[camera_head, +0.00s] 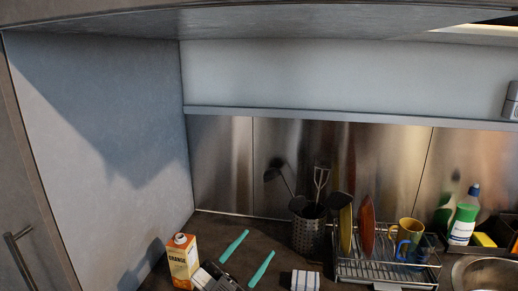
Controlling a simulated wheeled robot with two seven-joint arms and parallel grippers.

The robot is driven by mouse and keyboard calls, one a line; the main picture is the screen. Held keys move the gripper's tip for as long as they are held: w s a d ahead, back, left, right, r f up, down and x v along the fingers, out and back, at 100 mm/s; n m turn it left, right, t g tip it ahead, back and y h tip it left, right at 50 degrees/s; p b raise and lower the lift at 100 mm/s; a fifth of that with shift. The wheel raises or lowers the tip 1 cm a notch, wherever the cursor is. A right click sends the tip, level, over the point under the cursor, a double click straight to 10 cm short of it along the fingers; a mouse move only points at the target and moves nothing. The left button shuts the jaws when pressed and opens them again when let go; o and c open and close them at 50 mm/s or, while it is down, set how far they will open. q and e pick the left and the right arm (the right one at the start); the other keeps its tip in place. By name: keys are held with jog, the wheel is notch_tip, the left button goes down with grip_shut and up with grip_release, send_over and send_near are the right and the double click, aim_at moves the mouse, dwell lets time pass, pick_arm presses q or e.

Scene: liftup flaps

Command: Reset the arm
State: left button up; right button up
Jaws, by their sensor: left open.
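My left gripper (216,278) shows only in part at the bottom edge, as a dark and pale shape just right of the orange juice carton (183,262). It is open, and I see nothing held in it. Most of my left arm is out of view. A grey panel (290,20) spans the top of the view, above the pale cabinet back (320,75).
A utensil holder (307,232), a dish rack (385,272) with plates and mugs, a green-and-white bottle (463,222) and a sink (485,275) stand rightward. A side wall (110,130) bounds the left.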

pick_arm(q)
jog(key=a+f+n+t+y, duration=0.3)
jog(key=a+f+n+y, duration=0.3)
jog(key=a+n+y, duration=0.6)
jog(key=s+a+f+n+g+y, duration=0.2)
jog(key=s+a+f+g+y, duration=0.15)
jog(key=f, duration=0.35)
jog(key=s+a+f+n+g+y, duration=0.1)
jog(key=s+a+f+g+y, duration=0.25)
jog(key=f, duration=0.35)
jog(key=s+f+m+g+h, duration=0.1)
jog(key=s+f+g, duration=0.4)
jog(key=s, duration=0.4)
jog(key=s+f+g+h, duration=0.2)
jog(key=s+f+g, duration=0.3)
jog(key=s, duration=0.4)
notch_tip(320, 180, down, 24)
jog(key=g, duration=0.1)
jog(key=s+a+f+g, duration=0.1)
jog(key=s+a+f, duration=0.2)
jog(key=s+f, duration=1.4)
jog(key=shift+s+f+m+y, duration=0.25)
jog(key=shift+s+m+y, duration=0.05)
jog(key=shift+m, duration=0.1)
